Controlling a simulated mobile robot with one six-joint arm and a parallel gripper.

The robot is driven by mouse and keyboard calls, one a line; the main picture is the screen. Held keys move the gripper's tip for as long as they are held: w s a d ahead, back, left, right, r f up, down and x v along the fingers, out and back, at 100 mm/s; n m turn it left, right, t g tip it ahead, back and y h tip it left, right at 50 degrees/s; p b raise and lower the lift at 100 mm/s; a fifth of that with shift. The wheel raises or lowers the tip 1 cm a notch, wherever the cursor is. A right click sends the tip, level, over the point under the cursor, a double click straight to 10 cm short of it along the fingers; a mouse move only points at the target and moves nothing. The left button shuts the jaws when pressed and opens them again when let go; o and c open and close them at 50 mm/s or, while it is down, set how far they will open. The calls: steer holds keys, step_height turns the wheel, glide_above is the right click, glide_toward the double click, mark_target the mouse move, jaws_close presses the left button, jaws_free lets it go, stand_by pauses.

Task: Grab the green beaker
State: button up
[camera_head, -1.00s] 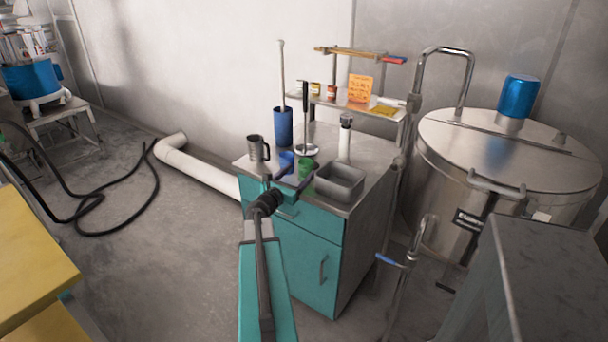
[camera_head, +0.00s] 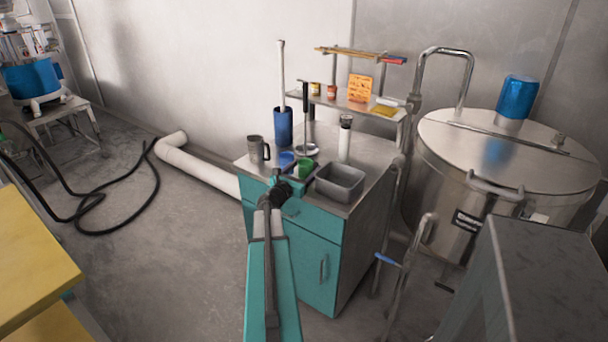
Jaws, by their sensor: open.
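The small green beaker (camera_head: 305,168) stands on the steel top of the teal cabinet, between a blue beaker (camera_head: 287,159) and a grey metal tray (camera_head: 324,184). My gripper (camera_head: 292,178) is open at the cabinet's front edge, just in front of the green beaker and slightly left of it. The fingers are small and partly hidden behind the wrist. I cannot tell whether they touch the beaker. The lower front of the green beaker is partly covered by my gripper.
A metal jug (camera_head: 258,150) stands left of the beakers. A tall blue cylinder (camera_head: 283,126) and a thin stand with a round base (camera_head: 305,150) are behind. A shelf (camera_head: 350,102) with small jars is at the back. A large steel tank (camera_head: 500,190) is at right.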

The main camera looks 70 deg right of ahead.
mark_target(303, 163)
steer(key=c, duration=1.2)
steer(key=shift+o, duration=0.2)
steer(key=shift+r, duration=0.25)
steer(key=shift+r, duration=1.6)
steer(key=shift+a+f+b, duration=0.1)
steer(key=shift+a+b, duration=0.2)
steer(key=shift+a, duration=0.55)
steer(key=w+a, duration=0.2)
steer(key=a, duration=1.2)
steer(key=shift+w, duration=0.25)
